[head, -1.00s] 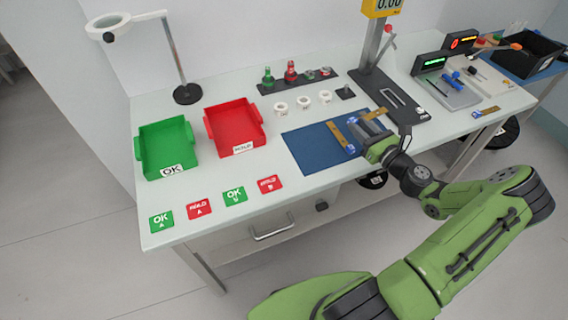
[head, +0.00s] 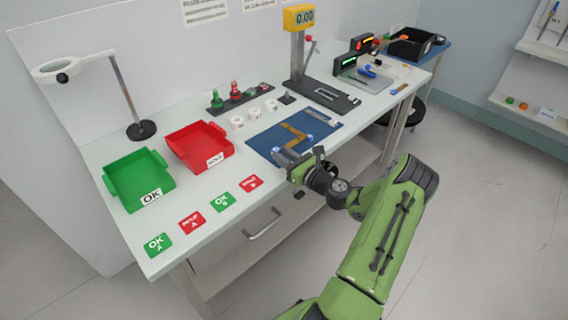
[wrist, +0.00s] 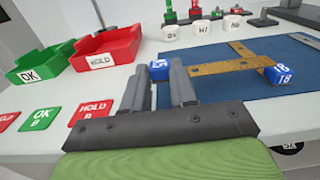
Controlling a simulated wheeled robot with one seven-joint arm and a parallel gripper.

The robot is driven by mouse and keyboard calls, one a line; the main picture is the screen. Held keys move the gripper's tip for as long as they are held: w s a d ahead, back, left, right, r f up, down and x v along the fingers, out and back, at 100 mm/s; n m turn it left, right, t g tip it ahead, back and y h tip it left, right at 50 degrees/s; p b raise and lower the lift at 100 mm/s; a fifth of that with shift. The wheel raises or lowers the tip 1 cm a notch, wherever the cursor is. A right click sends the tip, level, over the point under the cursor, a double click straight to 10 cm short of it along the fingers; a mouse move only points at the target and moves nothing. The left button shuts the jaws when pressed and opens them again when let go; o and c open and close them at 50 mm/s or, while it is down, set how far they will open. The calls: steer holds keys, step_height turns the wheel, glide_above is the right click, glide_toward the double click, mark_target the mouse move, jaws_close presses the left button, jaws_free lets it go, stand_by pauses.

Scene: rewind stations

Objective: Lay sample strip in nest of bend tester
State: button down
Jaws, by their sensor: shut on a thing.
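My gripper (head: 297,170) is shut on a brass strip (wrist: 208,68), near its blue end block (wrist: 158,69) marked 15. The held strip reaches out over the blue mat (head: 262,145), level or nearly so; its height above the mat is unclear. A second brass strip (wrist: 246,51) with a blue block (wrist: 280,75) marked 18 lies on the mat and looks crossed by the held strip's far end. A grey plate device with blue parts (head: 368,72) and a green-lit display stands at the far right of the bench. The label and nest of a bend tester are not readable.
A yellow 0.00 gauge (head: 299,18) stands on a post with a dark base. Green OK (head: 138,182) and red HOLD (head: 199,146) trays sit at left, by a magnifier lamp (head: 140,130). White rings and small weights line the back. Another strip (head: 399,88) lies near the right edge.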

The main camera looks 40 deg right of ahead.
step_height(320, 180, down, 3)
steer(key=shift+f+b, duration=0.1)
steer(key=shift+b, duration=0.35)
steer(key=shift+r, duration=0.2)
steer(key=shift+f, duration=0.1)
steer(key=c, duration=0.9)
jaws_free()
